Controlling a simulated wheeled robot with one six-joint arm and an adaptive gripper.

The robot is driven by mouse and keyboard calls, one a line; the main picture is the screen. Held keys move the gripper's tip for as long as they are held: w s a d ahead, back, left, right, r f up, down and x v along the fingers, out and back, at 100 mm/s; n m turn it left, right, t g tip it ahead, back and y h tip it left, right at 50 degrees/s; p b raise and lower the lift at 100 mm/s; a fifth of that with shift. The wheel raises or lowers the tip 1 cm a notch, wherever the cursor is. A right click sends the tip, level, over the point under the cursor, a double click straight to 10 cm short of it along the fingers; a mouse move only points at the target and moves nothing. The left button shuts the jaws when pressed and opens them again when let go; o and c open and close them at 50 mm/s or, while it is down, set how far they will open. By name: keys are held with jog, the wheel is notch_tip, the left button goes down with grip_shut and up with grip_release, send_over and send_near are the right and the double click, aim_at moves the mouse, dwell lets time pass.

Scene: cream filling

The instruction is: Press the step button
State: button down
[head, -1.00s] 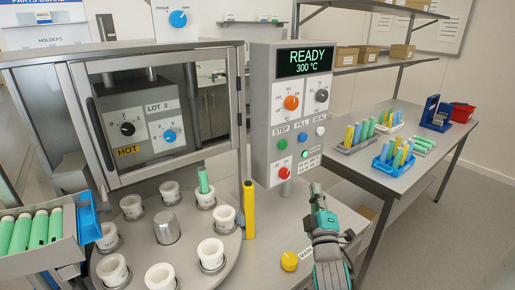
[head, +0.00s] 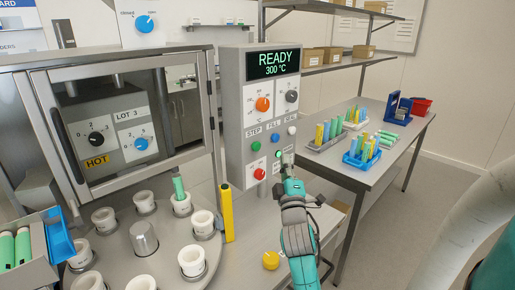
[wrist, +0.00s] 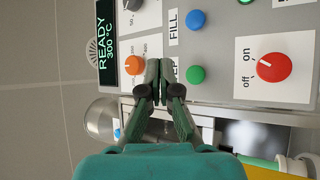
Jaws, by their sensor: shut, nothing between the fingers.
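The step button is a round green button (head: 256,146) under the STEP label on the grey control panel (head: 235,110). In the wrist view the green button (wrist: 195,75) is in clear sight, and its label is partly hidden by my fingers. My gripper (head: 287,163) is shut and empty, in front of the panel's lower right in the head view. In the wrist view my fingertips (wrist: 158,85) overlap the panel between the orange dial and the STEP label. I cannot tell how far they are from its face, but no contact with the button shows.
A blue FILL button (head: 275,138), a white SEAL button (head: 292,130) and a red knob (head: 259,173) surround the green button. The display (head: 272,64) reads READY 300 °C. A yellow post (head: 227,212) and a turntable with white cups (head: 192,257) stand at left.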

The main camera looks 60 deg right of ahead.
jog(key=w+d, duration=0.1)
jog(key=w, duration=0.6)
jog(key=shift+w+d, duration=0.3)
jog(key=shift+d, duration=0.1)
jog(key=shift+w, duration=0.15)
dwell(1.1)
jog(key=shift+w+d, duration=0.1)
jog(key=shift+w, duration=0.15)
jog(key=shift+w+d, duration=0.1)
jog(key=shift+w, duration=0.45)
dwell(0.8)
jog(key=shift+s, duration=0.1)
jog(key=shift+s+a, duration=0.2)
jog(key=shift+s, duration=0.7)
jog(key=s, duration=0.2)
jog(key=s+a, duration=0.1)
jog(key=s, duration=0.2)
jog(key=shift+a, duration=0.1)
dwell(0.4)
